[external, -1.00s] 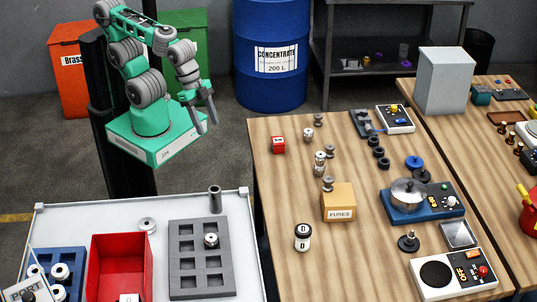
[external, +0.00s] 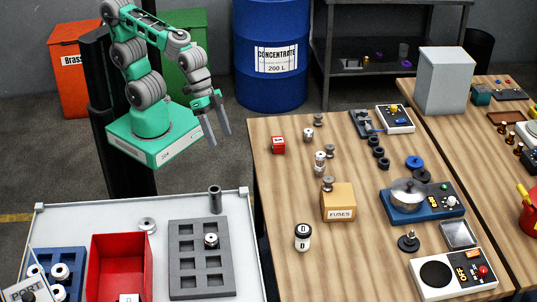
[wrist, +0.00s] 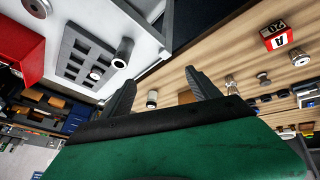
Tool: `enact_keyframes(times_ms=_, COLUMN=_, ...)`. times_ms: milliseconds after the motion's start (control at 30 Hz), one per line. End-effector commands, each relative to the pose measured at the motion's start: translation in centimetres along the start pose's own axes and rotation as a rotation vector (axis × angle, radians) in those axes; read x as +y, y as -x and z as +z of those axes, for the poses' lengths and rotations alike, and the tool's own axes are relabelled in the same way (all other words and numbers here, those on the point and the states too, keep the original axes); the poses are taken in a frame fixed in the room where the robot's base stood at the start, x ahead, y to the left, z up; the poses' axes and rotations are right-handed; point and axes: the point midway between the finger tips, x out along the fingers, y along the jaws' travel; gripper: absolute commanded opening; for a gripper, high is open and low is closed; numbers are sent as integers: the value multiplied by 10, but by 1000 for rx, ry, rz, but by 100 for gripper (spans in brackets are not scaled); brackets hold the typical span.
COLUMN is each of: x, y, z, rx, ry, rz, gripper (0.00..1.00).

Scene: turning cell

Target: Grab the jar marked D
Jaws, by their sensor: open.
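A small white jar (external: 303,238) with black parts stands upright near the front left of the wooden table; its mark looks like a D but is too small to read surely. What seems to be the same jar (wrist: 152,99) shows small between my fingers in the wrist view, well beyond them. My gripper (external: 220,140) is open and empty. It hangs in the air left of the table's back end, well apart from the jar. Both spread fingers also show in the wrist view (wrist: 160,80).
The wooden table (external: 280,190) carries a fuses box (external: 338,203), a red block (external: 278,145), several metal parts and a pot on a blue unit (external: 422,204). A pale bench (external: 155,195) at left holds a red bin (external: 120,265), a grey tray (external: 202,285) and an upright dark tube (external: 215,200).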

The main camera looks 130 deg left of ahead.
Motion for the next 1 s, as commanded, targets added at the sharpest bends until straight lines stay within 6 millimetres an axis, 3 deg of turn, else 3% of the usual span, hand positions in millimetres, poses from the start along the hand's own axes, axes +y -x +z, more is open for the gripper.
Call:
enact_keyframes(times_ms=33, x=12, y=-29, z=-21, rx=16, ry=111, rz=53, gripper=71)
enact_keyframes(times_ms=200, x=67, y=-112, z=-107, rx=42, ry=622, rz=351, gripper=71)
enact_keyframes(times_ms=300, x=88, y=-159, z=-146, rx=-21, ry=960, rz=553, gripper=71)
enact_keyframes(times_ms=400, x=97, y=-205, z=-177, rx=-145, ry=1318, rz=761, gripper=71)
enact_keyframes(times_ms=533, x=88, y=-257, z=-202, rx=-393, ry=1770, rz=1015, gripper=71)
enact_keyframes(times_ms=700, x=69, y=-288, z=-211, rx=-652, ry=2095, rz=1198, gripper=71)
enact_keyframes(times_ms=833, x=67, y=-294, z=-214, rx=-720, ry=2163, rz=1235, gripper=71)
enact_keyframes(times_ms=1000, x=83, y=-302, z=-228, rx=-723, ry=2163, rz=1235, gripper=71)
